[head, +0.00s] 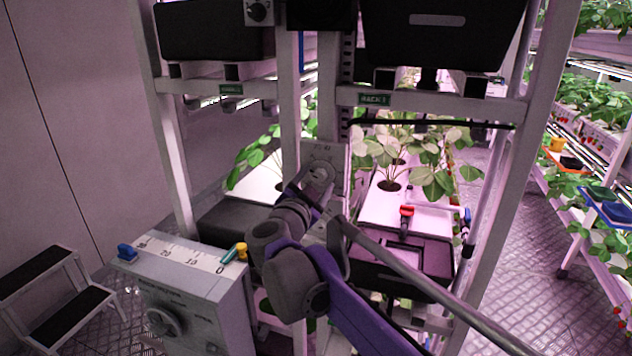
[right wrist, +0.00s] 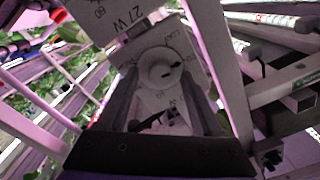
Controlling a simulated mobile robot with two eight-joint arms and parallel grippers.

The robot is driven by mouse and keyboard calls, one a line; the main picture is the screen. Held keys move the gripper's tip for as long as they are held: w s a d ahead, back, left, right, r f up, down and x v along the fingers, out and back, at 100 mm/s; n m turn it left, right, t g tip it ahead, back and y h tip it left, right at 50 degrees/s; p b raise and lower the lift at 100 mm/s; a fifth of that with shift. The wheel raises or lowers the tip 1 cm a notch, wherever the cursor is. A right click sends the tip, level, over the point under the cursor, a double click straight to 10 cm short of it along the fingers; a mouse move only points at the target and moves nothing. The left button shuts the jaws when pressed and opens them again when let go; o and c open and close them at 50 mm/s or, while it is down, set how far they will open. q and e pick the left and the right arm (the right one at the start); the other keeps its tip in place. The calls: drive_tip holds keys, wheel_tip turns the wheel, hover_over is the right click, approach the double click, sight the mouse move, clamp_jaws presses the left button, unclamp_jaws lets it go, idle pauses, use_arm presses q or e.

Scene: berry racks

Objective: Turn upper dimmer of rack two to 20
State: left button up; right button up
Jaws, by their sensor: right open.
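A grey dimmer panel (head: 338,154) is fixed to the post between two rack bays in the head view. In the right wrist view its round pale knob (right wrist: 160,68) sits on a plate (right wrist: 150,37) with printed marks around it. My right gripper (right wrist: 161,82) is open, its two dark fingers on either side of the knob; I cannot tell whether they touch it. In the head view the right gripper (head: 318,178) is at the panel and hides the knob. Which mark the knob points to is not readable. My left gripper is not in view.
A second dial (head: 258,11) is at the top edge. A green label (head: 374,99) reads RACK 1; another label (head: 231,89) is too small to read. A grey cabinet (head: 190,262) with a large dial stands at lower left beside a step stool (head: 60,290). Plants fill the trays.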

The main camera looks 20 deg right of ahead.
drive_tip(key=v, duration=1)
drive_tip(key=shift+s+a+b, duration=0.2)
drive_tip(key=shift+s+b, duration=0.15)
drive_tip(key=shift+b, duration=0.1)
drive_tip(key=s+f+n+g+y+p, duration=0.1)
drive_tip(key=s+f+n+g+y, duration=0.2)
drive_tip(key=f, duration=0.9)
drive_tip(key=s+f+n+g+y+p, duration=0.1)
drive_tip(key=s+f+n+g+y, duration=0.1)
drive_tip(key=s+f+n+y, duration=0.7)
drive_tip(key=s+f+n, duration=0.2)
drive_tip(key=s+f, duration=0.1)
drive_tip(key=s, duration=0.1)
drive_tip(key=shift+s+d+n+g+y+p, duration=0.2)
drive_tip(key=shift+s+n+g+y+p, duration=0.1)
drive_tip(key=shift+s+g+p, duration=0.1)
drive_tip(key=s+d+f+g+h, duration=0.1)
drive_tip(key=s+d+f, duration=0.1)
drive_tip(key=s, duration=0.1)
drive_tip(key=s+d+f+g, duration=0.1)
drive_tip(key=s+d+f, duration=0.1)
drive_tip(key=s+f, duration=0.1)
drive_tip(key=s+d+f+g+h, duration=0.1)
drive_tip(key=s+d+f+g, duration=0.1)
drive_tip(key=s+f, duration=0.1)
drive_tip(key=shift+s+m+h, duration=0.15)
drive_tip(key=shift+m+h, duration=0.15)
drive_tip(key=shift+m, duration=0.1)
drive_tip(key=shift+c, duration=0.4)
